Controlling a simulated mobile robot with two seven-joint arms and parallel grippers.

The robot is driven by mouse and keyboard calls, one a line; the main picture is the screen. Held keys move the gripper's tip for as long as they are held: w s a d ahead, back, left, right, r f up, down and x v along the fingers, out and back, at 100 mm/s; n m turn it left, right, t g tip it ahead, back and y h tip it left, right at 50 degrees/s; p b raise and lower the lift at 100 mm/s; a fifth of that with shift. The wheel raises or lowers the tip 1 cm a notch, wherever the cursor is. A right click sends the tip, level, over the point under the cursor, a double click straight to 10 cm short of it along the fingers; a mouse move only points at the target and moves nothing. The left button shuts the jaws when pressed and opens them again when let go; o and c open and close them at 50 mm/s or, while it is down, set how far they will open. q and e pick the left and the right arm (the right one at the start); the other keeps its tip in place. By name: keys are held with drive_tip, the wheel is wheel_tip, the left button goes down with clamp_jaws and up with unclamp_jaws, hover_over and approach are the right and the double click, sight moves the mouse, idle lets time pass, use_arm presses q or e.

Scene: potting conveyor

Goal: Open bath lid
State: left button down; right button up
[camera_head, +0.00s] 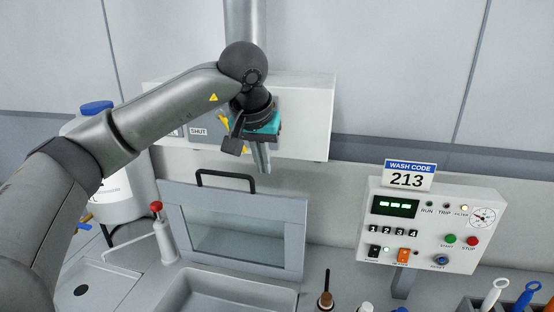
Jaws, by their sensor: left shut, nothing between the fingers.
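The bath lid (294,237) is a grey frame around a clear pane. It stands raised, leaning at the back of the open bath basin (228,287). Its black handle (226,174) is on the upper edge, and no gripper touches it. My left gripper (262,168) is shut and empty, pointing down above and right of the handle, in front of the white wall box. My right gripper is not in view.
A white wall box (315,118) with a SHUT label is partly hidden behind my left arm. A red-topped lever (162,232) stands left of the lid. A control panel (428,225) with a 213 sign (408,178) stands right. Tools (495,292) are at lower right.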

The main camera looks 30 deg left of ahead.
use_arm(q)
hover_over(268, 210)
drive_tip(key=w, duration=0.1)
drive_tip(key=f, duration=0.7)
drive_tip(key=shift+a, duration=0.35)
